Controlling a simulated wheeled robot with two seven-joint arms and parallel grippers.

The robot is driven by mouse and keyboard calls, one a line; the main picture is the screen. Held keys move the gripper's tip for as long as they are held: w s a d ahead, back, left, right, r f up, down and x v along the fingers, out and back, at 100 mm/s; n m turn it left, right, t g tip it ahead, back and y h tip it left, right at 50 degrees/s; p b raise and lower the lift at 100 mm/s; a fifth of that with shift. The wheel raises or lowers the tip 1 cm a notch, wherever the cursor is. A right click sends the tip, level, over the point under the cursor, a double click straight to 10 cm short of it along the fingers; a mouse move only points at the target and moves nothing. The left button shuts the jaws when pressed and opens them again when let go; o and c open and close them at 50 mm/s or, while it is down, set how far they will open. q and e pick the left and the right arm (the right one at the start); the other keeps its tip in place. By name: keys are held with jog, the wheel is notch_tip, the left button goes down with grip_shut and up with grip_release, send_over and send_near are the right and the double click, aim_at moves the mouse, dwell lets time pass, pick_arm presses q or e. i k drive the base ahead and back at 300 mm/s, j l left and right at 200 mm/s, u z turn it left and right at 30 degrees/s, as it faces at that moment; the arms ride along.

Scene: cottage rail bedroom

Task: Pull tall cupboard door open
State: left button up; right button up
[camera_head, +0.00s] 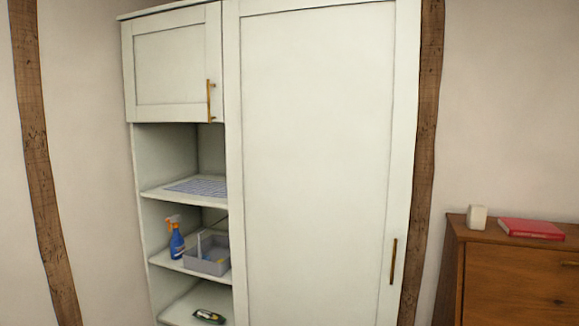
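The tall cupboard door (315,150) is a pale off-white panel on the right part of the cupboard. It looks shut, flush with the cupboard front. Its vertical brass handle (393,262) is low on the door's right edge. The door's lower end is cut off by the picture's bottom edge. Neither of my grippers shows in the head view, and nothing is touching the door or its handle.
Left of the door are a small shut upper door (172,65) and open shelves with a blue spray bottle (176,241) and a grey caddy (207,256). A wooden dresser (515,275) stands at right, bearing a red book (531,229) and a white object (476,217).

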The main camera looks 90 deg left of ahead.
aim_at(320, 96)
jog(key=u, duration=2.7)
